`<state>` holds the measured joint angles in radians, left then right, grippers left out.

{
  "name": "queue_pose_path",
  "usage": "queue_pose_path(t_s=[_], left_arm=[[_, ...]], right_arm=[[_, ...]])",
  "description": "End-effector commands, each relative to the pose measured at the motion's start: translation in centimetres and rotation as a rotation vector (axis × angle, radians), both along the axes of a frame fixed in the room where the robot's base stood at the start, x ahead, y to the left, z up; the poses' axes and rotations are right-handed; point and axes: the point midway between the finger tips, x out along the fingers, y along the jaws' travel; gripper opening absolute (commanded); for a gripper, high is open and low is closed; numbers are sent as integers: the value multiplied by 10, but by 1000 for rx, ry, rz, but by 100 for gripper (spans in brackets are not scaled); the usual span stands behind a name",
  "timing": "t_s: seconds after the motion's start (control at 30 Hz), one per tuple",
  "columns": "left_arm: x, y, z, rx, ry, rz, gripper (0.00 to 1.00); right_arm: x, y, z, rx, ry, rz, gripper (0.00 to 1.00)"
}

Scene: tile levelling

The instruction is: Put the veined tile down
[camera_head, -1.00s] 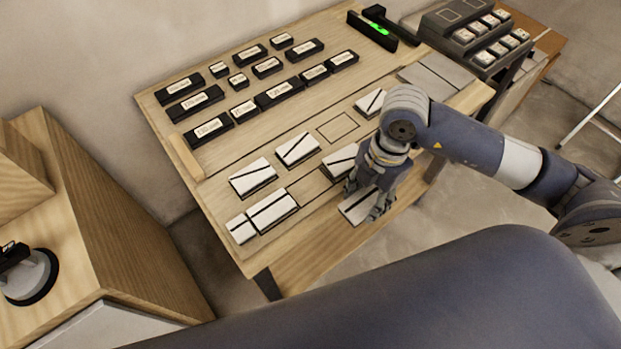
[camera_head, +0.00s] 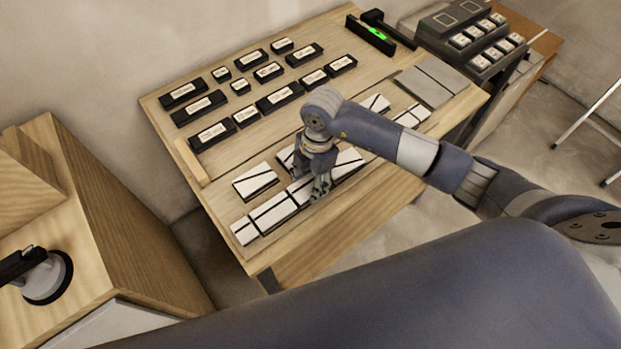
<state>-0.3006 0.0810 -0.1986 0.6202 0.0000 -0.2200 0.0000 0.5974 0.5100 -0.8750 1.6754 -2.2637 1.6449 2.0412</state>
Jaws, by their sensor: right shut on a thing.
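The veined tile (camera_head: 299,191), white with a dark line, is gripped by my right gripper (camera_head: 319,192). The gripper points down, shut on the tile and covering part of it. I cannot tell whether the held tile touches the bench top. Behind it are another veined tile (camera_head: 255,181), one partly hidden by the gripper, and one to the right (camera_head: 347,162). My left gripper is out of view.
The wooden bench (camera_head: 330,219) has free room in front of the tiles. Black labelled blocks (camera_head: 279,97) fill its back. Grey slabs (camera_head: 430,84) lie right, a black level with a green vial (camera_head: 378,42) behind. A suction cup (camera_head: 47,280) sits on the left cabinet.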

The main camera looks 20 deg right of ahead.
Motion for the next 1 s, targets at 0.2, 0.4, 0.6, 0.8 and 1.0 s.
queue_pose_path(t_s=[0.2, 0.4, 0.6, 0.8, 1.0], left_arm=[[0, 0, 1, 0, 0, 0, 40], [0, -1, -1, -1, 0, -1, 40], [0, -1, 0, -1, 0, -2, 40], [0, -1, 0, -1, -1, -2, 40], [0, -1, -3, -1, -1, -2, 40]], right_arm=[[0, 0, -3, 2, -3, 1, 20], [0, 0, -6, 2, -2, 1, 53], [0, 0, -6, 1, -2, 1, 66], [0, 0, -5, 1, -2, 1, 66], [2, -2, 13, 2, -6, 0, 66]])
